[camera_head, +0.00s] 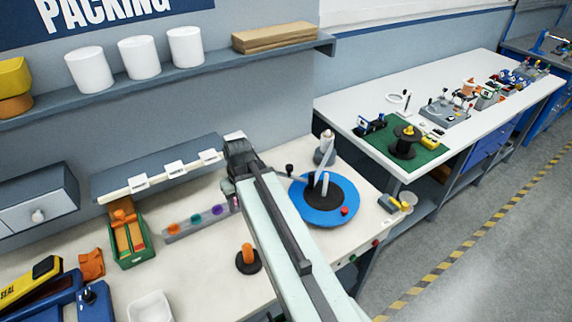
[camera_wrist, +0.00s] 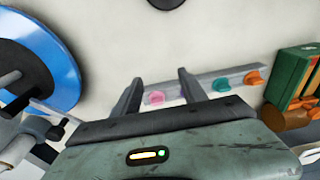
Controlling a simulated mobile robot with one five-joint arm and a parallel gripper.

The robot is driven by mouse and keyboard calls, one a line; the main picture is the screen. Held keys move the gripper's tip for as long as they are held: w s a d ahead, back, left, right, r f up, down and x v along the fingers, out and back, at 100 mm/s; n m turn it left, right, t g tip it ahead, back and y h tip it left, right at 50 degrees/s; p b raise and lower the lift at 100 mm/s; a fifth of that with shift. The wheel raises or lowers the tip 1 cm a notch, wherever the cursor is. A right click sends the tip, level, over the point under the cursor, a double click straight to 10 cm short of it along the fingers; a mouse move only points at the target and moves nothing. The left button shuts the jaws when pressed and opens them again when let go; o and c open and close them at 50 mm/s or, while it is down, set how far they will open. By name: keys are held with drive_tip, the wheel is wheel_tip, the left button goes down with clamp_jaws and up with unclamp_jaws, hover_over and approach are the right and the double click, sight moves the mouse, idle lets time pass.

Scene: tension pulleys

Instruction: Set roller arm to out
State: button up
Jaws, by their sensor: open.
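A blue disc (camera_head: 341,189) with a black centre, upright pegs and a red knob lies on the white bench; it also shows at the left of the wrist view (camera_wrist: 52,62). Grey bars with a black knob (camera_head: 289,168) stand at its back left edge. I cannot tell for sure which part is the roller arm. A similar dark knob (camera_wrist: 55,132) shows at lower left in the wrist view. My gripper (camera_wrist: 157,84) is open and empty, with its fingers to the right of the disc there. In the head view my arm hides part of the bench and the disc's left side.
A grey strip with coloured knobs (camera_head: 195,220) lies left of my arm. A green box (camera_head: 129,244) and a black base with an orange peg (camera_head: 248,258) stand nearby. A shelf ledge (camera_head: 155,172) overhangs the bench behind. Bare bench shows between the strip and the peg.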

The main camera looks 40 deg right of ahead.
drive_tip(key=w+d+r+m+t+p, duration=0.1)
drive_tip(key=w+d+r+p, duration=0.15)
drive_tip(key=d, duration=0.45)
drive_tip(key=w+d+r+t+p, duration=0.1)
drive_tip(key=d+r, duration=0.2)
drive_tip(key=d, duration=0.4)
drive_tip(key=t+h, duration=0.1)
approach(289, 166)
drive_tip(key=f, duration=0.1)
drive_tip(key=shift+m, duration=0.3)
drive_tip(key=b+x, duration=0.6)
drive_tip(key=x, duration=0.2)
drive_tip(key=shift+w+d+f+b, duration=0.1)
drive_tip(key=shift+w+f+b, duration=0.1)
drive_tip(key=shift+b, duration=0.2)
drive_tip(key=shift+r, duration=0.1)
clamp_jaws()
drive_tip(key=shift+s, duration=0.1)
